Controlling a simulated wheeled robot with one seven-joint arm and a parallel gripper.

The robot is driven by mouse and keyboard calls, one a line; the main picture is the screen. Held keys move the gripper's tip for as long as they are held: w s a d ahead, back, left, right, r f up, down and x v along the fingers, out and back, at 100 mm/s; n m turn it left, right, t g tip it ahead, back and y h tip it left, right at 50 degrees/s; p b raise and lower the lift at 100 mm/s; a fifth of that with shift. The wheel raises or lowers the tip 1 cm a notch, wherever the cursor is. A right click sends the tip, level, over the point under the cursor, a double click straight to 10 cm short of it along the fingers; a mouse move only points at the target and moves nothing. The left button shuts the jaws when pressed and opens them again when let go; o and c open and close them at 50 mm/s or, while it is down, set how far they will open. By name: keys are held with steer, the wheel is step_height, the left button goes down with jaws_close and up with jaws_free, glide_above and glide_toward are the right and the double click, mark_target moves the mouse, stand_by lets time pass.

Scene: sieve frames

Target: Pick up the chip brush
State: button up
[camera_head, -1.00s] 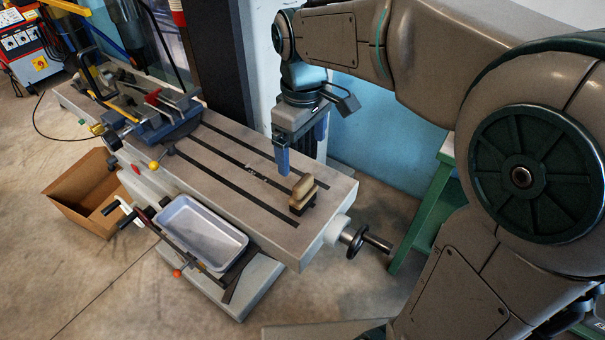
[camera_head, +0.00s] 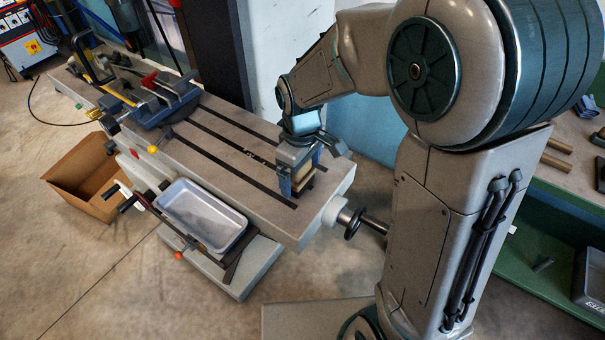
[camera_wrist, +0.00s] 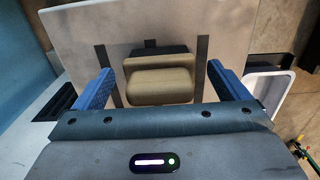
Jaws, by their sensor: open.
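The chip brush (camera_wrist: 160,84) lies on the grey slotted machine table, near its right end in the head view. In the wrist view I see its tan block-like part with a dark part (camera_wrist: 158,51) behind it. My gripper (camera_head: 299,188) is over the brush at the table. In the wrist view my gripper (camera_wrist: 162,90) is open, with one blue finger on each side of the brush and a visible gap on both sides. In the head view the fingers hide most of the brush.
The machine table (camera_head: 225,157) carries a blue vise (camera_head: 165,103) at its far left. A grey tray (camera_head: 201,215) sits in front, beside a cardboard box (camera_head: 88,180). A handwheel (camera_head: 350,222) sticks out at the table's right end. A green bench (camera_head: 545,245) stands at right.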

steer(key=shift+f, duration=0.3)
steer(key=c, duration=1.1)
steer(key=shift+r, duration=0.15)
step_height(320, 180, up, 4)
steer(key=shift+s+d+r+b, duration=0.1)
steer(key=shift+s+b, duration=0.05)
steer(key=shift+b, duration=0.2)
steer(key=s+d+r, duration=0.2)
steer(key=s, duration=0.1)
steer(key=s+d+r+b, duration=0.1)
steer(key=s+r, duration=0.1)
steer(key=s, duration=0.1)
steer(key=s+d+r, duration=0.2)
steer(key=s, duration=0.2)
steer(key=shift+d+r, duration=0.3)
